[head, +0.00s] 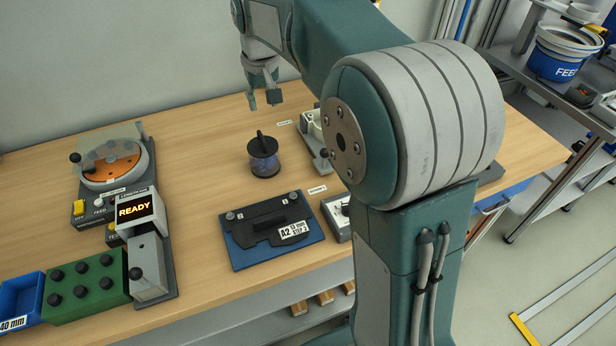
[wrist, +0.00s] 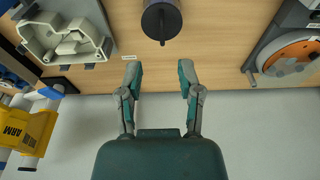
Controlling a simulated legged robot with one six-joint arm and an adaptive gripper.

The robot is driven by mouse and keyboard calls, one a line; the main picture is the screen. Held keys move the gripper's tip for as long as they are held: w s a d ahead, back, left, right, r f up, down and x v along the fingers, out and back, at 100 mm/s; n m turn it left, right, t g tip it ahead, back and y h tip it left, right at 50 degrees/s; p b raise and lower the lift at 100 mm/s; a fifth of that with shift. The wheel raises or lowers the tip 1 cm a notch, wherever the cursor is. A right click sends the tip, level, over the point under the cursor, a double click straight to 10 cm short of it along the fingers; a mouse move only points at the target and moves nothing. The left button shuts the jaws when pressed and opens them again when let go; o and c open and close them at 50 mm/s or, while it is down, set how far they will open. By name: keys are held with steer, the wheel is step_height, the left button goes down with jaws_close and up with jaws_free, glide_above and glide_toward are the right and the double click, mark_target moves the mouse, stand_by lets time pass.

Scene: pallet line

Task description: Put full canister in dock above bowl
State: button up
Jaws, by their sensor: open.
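A dark canister (head: 263,160) with a black top handle stands upright on the wooden table; its lower body looks bluish and see-through. In the wrist view the canister (wrist: 162,20) is at the top edge, partly cut off, beyond my fingertips. The round bowl (head: 111,160), with a clear rim and orange inside, sits on a grey feeder unit at the left. The bowl also shows at the right edge of the wrist view (wrist: 292,55). I cannot clearly make out a dock above it. My gripper (head: 263,99) is open and empty, above and behind the canister, apart from it.
A READY display (head: 135,210) and a green block with black knobs (head: 84,287) stand front left. Bare table separates canister and feeder.

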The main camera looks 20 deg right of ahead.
steer(key=s+r+t, duration=0.2)
steer(key=s, duration=1.3)
steer(key=shift+d+r, duration=0.25)
steer(key=shift+r, duration=0.15)
steer(key=shift+o, duration=0.3)
steer(key=s+f+t, duration=0.1)
steer(key=s+f, duration=0.4)
steer(key=s, duration=0.7)
steer(key=shift+s+t, duration=0.3)
steer(key=shift+s, duration=0.05)
steer(key=shift+o, duration=0.2)
steer(key=shift+d, duration=0.1)
steer(key=m+y, duration=0.1)
steer(key=y, duration=0.1)
glide_above(261, 135)
steer(key=s+d, duration=0.2)
steer(key=s, duration=0.2)
step_height(261, 135, down, 4)
steer(key=x, duration=1)
steer(key=shift+s+a+f, duration=0.2)
steer(key=shift+s, duration=0.1)
steer(key=shift+c, duration=0.3)
jaws_close()
